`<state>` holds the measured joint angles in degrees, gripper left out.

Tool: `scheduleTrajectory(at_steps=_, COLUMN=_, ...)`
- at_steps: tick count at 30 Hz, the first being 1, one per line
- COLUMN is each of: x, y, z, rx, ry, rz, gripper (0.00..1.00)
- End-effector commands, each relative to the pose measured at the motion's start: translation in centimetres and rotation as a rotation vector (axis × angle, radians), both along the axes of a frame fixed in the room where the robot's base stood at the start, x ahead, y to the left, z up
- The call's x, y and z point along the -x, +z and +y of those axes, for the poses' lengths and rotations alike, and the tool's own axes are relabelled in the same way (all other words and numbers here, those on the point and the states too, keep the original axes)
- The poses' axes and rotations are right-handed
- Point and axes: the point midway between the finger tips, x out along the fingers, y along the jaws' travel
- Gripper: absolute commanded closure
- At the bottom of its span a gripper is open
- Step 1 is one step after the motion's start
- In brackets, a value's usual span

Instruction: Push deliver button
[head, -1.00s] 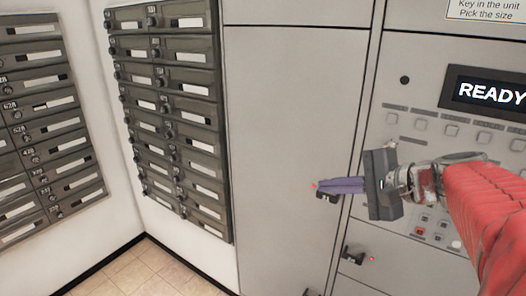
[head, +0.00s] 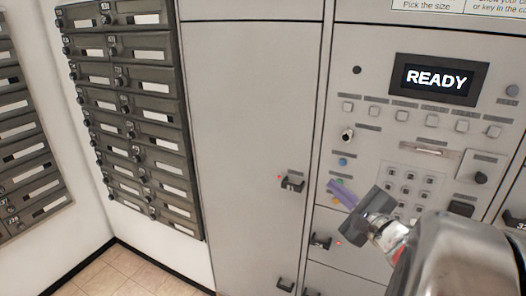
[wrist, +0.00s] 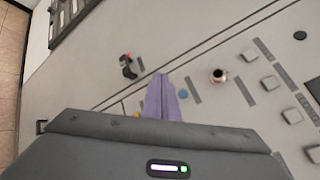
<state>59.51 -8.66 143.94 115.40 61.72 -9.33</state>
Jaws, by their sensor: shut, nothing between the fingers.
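The grey control panel (head: 375,120) carries a row of square grey buttons (head: 433,121) below its display, a round blue button (head: 343,162), and a keypad (head: 408,185). The small labels are too blurred to read, so I cannot tell which button is the deliver button. My gripper (head: 333,186), with purple fingers, is shut and empty in front of the panel's lower left, just below the blue button. Contact cannot be told.
The display (head: 437,79) reads READY. A knob (head: 347,134) sits above the blue button. Locker doors with black latches (head: 292,183) stand left and below. Dark mailboxes (head: 135,100) line the left wall, above clear tiled floor (head: 125,270).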

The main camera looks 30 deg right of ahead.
Motion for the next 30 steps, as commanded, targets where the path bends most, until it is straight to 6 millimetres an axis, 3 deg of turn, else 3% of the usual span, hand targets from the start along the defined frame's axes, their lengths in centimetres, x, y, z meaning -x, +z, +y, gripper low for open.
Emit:
scheduleTrajectory(at_steps=11, x=-0.4, y=0.0, z=-0.6, rx=0.0, ry=0.0, rz=0.0, gripper=1.0)
scheduleTrajectory(at_steps=30, x=-4.2, y=0.0, z=-5.7, rx=0.0, ry=-0.001, rz=0.001, gripper=1.0)
